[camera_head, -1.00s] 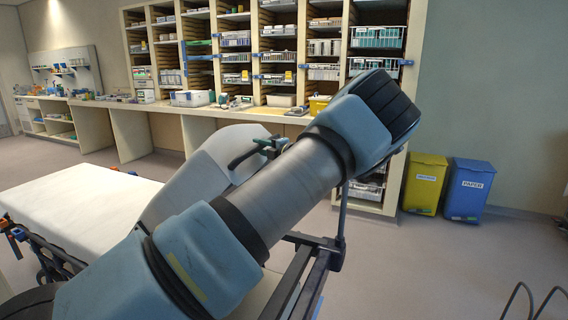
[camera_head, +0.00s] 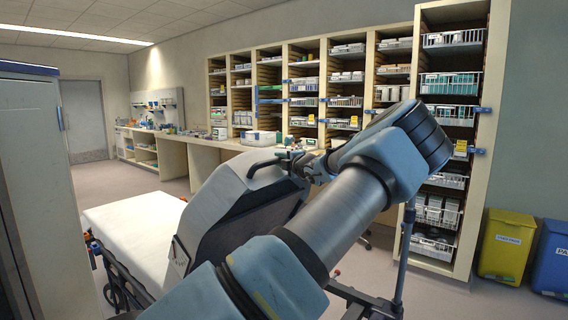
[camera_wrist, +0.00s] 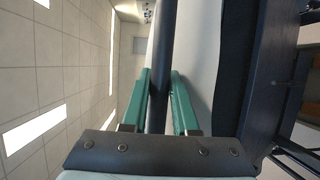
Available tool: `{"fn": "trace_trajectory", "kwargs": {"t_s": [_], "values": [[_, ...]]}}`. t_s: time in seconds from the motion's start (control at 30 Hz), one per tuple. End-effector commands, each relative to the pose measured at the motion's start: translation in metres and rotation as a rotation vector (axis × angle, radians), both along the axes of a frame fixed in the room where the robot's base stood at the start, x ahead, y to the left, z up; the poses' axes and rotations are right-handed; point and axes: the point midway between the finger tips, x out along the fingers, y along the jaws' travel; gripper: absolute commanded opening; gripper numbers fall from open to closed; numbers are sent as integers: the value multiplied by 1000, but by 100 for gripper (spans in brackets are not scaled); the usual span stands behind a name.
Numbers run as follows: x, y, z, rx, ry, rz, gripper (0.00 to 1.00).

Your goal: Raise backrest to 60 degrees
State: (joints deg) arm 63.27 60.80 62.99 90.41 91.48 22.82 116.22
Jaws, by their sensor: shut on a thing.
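The stretcher's backrest (camera_head: 228,205) stands steeply raised above the white mattress (camera_head: 135,232) in the head view. Its exact angle is hard to judge. A dark handle bar (camera_head: 263,164) curves out from the upper edge of the backrest. My gripper (camera_head: 294,160) is at that handle, partly hidden by my wrist. In the wrist view, the green fingers of my gripper (camera_wrist: 161,76) lie on either side of the dark bar (camera_wrist: 161,45) and are shut on it. The pale backrest panel (camera_wrist: 203,55) is just right of the bar.
A pale cabinet (camera_head: 35,190) stands close at the left. Shelving with bins (camera_head: 410,95) and a counter (camera_head: 205,143) line the back wall. A yellow bin (camera_head: 505,245) and a blue bin (camera_head: 552,262) stand at the right. Floor shows right of the stretcher.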

Motion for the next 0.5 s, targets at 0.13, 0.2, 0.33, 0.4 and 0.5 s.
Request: {"fn": "trace_trajectory", "kwargs": {"t_s": [0.13, 0.2, 0.33, 0.4, 0.5], "values": [[0, 0, 1, 2, -1, 0, 0], [0, 0, 0, 1, 0, 0, 34], [0, 0, 0, 1, 0, 0, 49], [0, 0, 0, 0, 0, 0, 57], [0, 0, 0, 0, 0, 0, 57]]}}
